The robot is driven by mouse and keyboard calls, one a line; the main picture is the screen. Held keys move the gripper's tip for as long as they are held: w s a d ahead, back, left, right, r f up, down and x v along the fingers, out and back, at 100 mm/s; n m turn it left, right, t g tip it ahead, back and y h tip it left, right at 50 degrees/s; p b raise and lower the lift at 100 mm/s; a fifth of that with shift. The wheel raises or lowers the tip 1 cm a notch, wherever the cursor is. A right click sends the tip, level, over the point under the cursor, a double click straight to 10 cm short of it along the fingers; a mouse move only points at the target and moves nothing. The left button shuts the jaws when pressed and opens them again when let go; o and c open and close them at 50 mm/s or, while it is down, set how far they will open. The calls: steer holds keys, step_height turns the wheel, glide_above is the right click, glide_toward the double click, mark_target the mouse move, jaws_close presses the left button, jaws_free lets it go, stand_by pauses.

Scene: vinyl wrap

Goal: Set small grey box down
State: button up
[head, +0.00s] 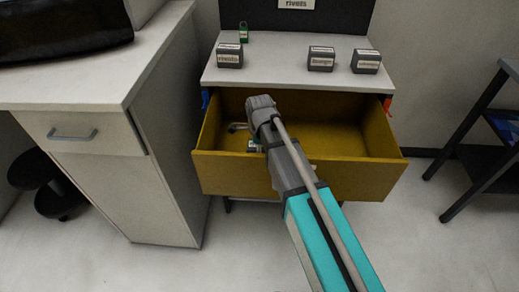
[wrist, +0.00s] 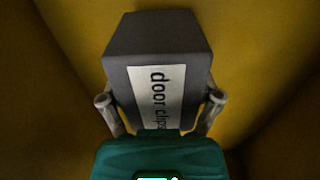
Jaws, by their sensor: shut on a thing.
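The small grey box (wrist: 155,48), with a white label reading "door clips", is between the two fingers of my gripper (wrist: 160,98) in the wrist view. My gripper is shut on its sides. Yellow drawer surfaces lie around and behind the box. In the head view my gripper (head: 240,129) is down inside the open yellow drawer (head: 345,178), in its left part. A small piece of a grey, white-labelled thing (head: 253,146) shows beside my arm there. My arm hides most of that area, and I cannot tell whether the held box touches the drawer floor.
Three grey labelled boxes stand on the cabinet top, at the left (head: 229,55), middle (head: 321,59) and right (head: 366,62). The drawer's right part looks empty. A white desk (head: 75,90) stands left.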

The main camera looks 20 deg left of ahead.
steer(key=shift+f, duration=0.2)
steer(key=o, duration=1)
steer(key=shift+o, duration=0.2)
steer(key=shift+r, duration=0.1)
step_height(320, 180, up, 13)
steer(key=p, duration=1.3)
